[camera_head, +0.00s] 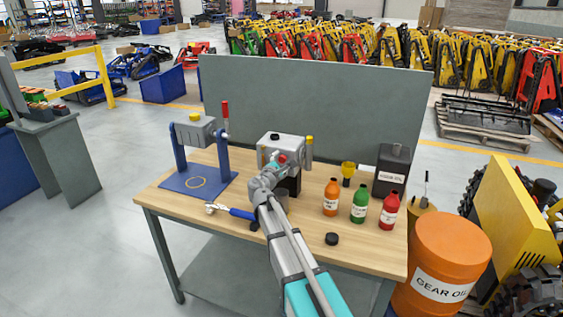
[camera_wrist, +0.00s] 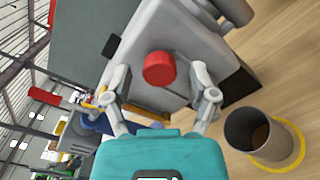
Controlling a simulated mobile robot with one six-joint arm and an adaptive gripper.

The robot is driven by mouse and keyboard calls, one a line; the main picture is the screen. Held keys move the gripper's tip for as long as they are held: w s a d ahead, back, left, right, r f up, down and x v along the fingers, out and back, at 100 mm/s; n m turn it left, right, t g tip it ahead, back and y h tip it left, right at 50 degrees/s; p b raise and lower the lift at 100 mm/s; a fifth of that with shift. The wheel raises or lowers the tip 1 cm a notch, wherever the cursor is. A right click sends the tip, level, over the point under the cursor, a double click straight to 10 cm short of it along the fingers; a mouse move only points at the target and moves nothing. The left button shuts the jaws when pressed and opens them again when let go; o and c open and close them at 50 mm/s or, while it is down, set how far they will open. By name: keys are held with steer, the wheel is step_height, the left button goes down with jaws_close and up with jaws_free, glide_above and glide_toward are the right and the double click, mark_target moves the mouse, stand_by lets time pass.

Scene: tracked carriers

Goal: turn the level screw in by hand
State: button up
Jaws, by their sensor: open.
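The level screw appears as a red round knob (camera_wrist: 158,68) on the face of a grey housing (camera_wrist: 175,32) in the wrist view. A small part of the red knob (camera_head: 282,158) also shows in the head view. There, the grey housing (camera_head: 290,145) stands at the back middle of the workbench. My gripper (camera_wrist: 160,78) is open, with one finger on each side of the knob and a visible gap to each. In the head view my gripper (camera_head: 273,168) is at the housing's front, and my arm hides part of the housing and its support.
A blue stand (camera_head: 185,183) with a grey box is on the left of the workbench (camera_head: 270,257). Orange (camera_head: 331,197), green (camera_head: 359,207) and red bottles (camera_head: 389,211) stand right. An open cup (camera_wrist: 248,131) is close to my gripper.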

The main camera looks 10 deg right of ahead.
stand_by(0.4)
steer(key=n, duration=1)
stand_by(0.5)
steer(key=c, duration=0.9)
steer(key=shift+m, duration=2.2)
steer(key=shift+c, duration=0.2)
steer(key=m, duration=0.3)
steer(key=shift+m, duration=1.2)
